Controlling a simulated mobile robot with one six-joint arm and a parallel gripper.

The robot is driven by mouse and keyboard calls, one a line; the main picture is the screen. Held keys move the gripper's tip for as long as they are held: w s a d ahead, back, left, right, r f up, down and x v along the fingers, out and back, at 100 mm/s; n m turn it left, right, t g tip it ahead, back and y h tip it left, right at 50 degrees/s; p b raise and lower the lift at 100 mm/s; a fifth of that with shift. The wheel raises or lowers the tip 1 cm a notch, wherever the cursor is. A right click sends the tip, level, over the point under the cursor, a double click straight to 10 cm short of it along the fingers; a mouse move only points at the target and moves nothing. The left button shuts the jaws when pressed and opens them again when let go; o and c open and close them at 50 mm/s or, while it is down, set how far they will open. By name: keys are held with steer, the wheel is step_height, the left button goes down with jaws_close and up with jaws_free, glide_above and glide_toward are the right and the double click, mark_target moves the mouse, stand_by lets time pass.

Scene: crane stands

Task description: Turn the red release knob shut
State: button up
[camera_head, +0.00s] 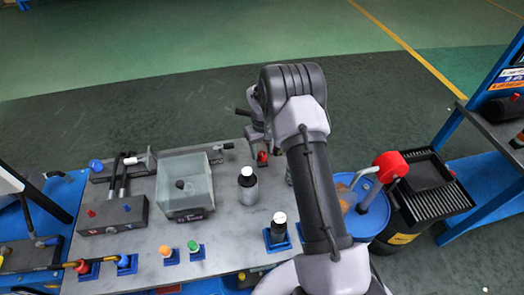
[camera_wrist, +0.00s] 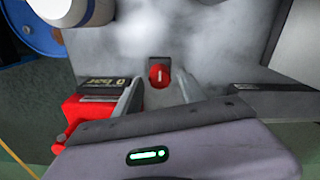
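The red release knob (camera_wrist: 159,75) is round, with a short white mark that stands upright in the wrist view. It sits on a small dark mount on the grey bench top. My gripper (camera_wrist: 157,86) is open, one finger on each side of the knob, with gaps visible between knob and fingers. In the head view, my gripper (camera_head: 258,142) is low over the back of the bench, with a small red part (camera_head: 262,157) at its tip that appears to be the knob. A red body (camera_wrist: 82,118) with a dark "0 bar" display (camera_wrist: 104,84) lies left of the fingers.
A clear grey bin (camera_head: 185,190) stands left of my gripper. A dark bottle (camera_head: 248,188) and a white-capped bottle (camera_head: 279,228) stand in front. A blue drum (camera_head: 368,215) is to the right. A control box (camera_head: 113,215) and small coloured buttons are at left and front.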

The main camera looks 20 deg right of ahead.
mark_target(262, 153)
step_height(262, 153, up, 17)
steer(key=p, duration=0.4)
steer(key=shift+r, duration=0.15)
